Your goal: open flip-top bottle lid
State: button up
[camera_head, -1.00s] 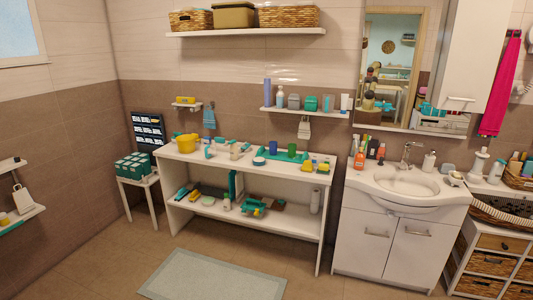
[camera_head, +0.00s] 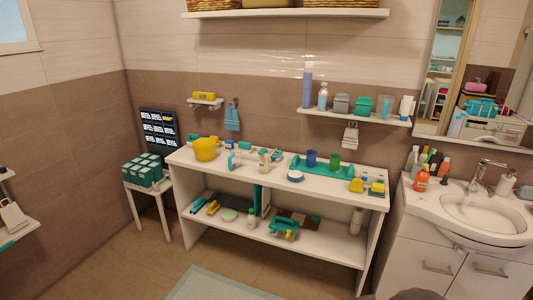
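Several bottles show, but they are too small to tell which has a flip-top lid. A small pale bottle (camera_head: 264,161) stands on the white table top. On the lower shelf are a small white bottle (camera_head: 251,218) and a taller white one (camera_head: 356,220) at the right end. A purple bottle (camera_head: 307,90) and a clear bottle (camera_head: 323,97) stand on the wall shelf. An orange bottle (camera_head: 421,180) stands by the sink. My gripper is not in view.
The white two-level table (camera_head: 225,175) carries a yellow bucket (camera_head: 205,149) and a teal tray (camera_head: 305,170) with cups. A sink cabinet (camera_head: 440,268) stands at right, a small side table (camera_head: 130,187) at left. The floor in front holds a grey mat (camera_head: 215,286).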

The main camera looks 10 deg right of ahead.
aim_at(262, 151)
jog(key=i+j+z, duration=0.1)
jog(key=i, duration=0.45)
jog(key=i+j, duration=0.3)
jog(key=i, duration=0.2)
jog(key=i+j+z, duration=0.15)
jog(key=i, duration=0.35)
jog(key=i+j, duration=0.35)
jog(key=i, duration=0.15)
jog(key=i+j+z, duration=0.15)
jog(key=i, duration=0.4)
jog(key=j, duration=0.1)
